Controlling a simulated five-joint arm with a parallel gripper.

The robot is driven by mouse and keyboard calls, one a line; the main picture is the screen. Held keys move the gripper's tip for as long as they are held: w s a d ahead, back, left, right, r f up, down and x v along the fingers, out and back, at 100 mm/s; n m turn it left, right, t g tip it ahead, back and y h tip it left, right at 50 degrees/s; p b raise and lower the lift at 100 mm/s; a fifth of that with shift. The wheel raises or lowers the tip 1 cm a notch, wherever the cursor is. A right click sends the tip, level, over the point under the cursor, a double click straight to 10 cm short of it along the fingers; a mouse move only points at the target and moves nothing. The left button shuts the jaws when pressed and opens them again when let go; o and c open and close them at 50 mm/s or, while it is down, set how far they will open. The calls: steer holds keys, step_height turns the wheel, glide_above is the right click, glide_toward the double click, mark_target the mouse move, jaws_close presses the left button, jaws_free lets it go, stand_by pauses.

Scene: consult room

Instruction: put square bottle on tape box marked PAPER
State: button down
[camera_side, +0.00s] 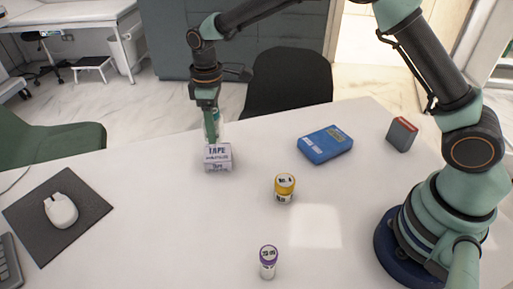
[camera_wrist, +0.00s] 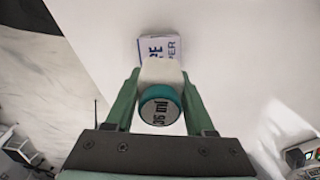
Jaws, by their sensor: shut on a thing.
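The square bottle has a white square body (camera_wrist: 161,71) and a teal cap with dark print. My gripper (camera_wrist: 160,88) is shut on it, one finger on each side. In the side view my gripper (camera_side: 211,130) points down at the far edge of the table, and the bottle is mostly hidden behind a finger. The white tape box (camera_side: 218,160) with purple print reading TAPE stands directly at the fingertips. In the wrist view the tape box (camera_wrist: 174,48) shows partly beyond the bottle, with part of its lettering visible. I cannot tell whether the bottle touches the box top.
A yellow-capped jar (camera_side: 284,188) stands right of the tape box, and a purple-capped vial (camera_side: 268,262) stands nearer the front. A blue box (camera_side: 325,145) and a grey-and-red box (camera_side: 401,134) are at right. A mouse (camera_side: 61,210) lies on a dark pad (camera_side: 82,222) at left.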

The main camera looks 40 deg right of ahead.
mark_target(217, 152)
steer(key=shift+f, duration=2.4)
steer(key=shift+f, duration=0.15)
steer(key=shift+c, duration=1.3)
jaws_free()
